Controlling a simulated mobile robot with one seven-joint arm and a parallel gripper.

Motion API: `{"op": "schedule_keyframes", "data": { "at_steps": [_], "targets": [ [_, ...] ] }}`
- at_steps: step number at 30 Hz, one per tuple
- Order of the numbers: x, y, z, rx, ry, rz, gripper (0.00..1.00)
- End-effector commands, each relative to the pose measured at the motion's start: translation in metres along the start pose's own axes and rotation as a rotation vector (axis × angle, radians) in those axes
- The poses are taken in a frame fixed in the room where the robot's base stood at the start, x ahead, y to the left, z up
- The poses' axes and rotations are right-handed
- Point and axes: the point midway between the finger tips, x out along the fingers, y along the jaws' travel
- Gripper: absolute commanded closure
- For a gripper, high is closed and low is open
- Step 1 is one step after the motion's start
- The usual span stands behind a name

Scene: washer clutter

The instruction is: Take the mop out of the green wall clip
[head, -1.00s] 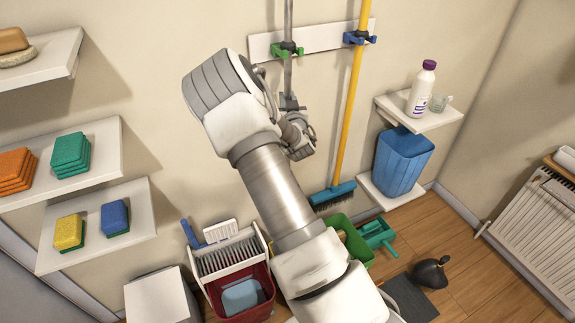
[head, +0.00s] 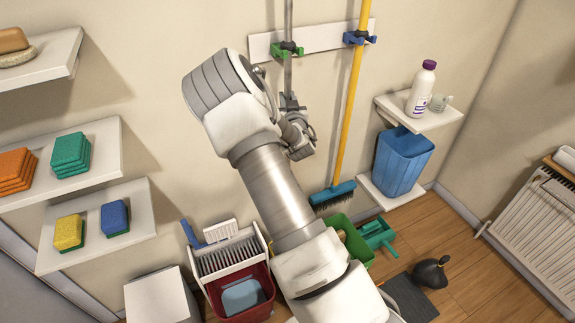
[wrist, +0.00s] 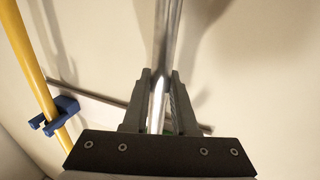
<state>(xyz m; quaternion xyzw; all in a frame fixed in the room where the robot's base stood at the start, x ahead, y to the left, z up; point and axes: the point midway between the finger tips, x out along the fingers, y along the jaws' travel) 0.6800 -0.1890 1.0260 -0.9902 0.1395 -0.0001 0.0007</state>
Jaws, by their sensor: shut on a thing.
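The mop's grey metal handle (head: 288,72) hangs upright in the green wall clip (head: 287,50) on the white wall rail (head: 315,38). My gripper (head: 290,101) is on the handle a little below the clip. In the wrist view the two fingers of my gripper (wrist: 160,88) are shut around the shiny handle (wrist: 165,45). The mop's lower end is hidden behind my arm in the head view.
A yellow-handled broom (head: 352,105) hangs just right in a blue clip (head: 358,38), also close by in the wrist view (wrist: 30,62). Shelves with sponges (head: 70,150) are at left. A shelf with a white bottle (head: 421,88) is at right. Buckets (head: 245,290) stand below.

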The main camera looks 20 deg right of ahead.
Motion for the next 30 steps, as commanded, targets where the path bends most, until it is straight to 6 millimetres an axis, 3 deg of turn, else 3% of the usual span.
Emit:
{"op": "schedule_keyframes", "data": {
  "at_steps": [22, 30],
  "targets": [
    [-0.001, 0.001, -0.006, 0.001, 0.005, 0.001, 1.00],
    [-0.003, 0.002, -0.032, 0.002, 0.007, 0.001, 1.00]
  ]
}}
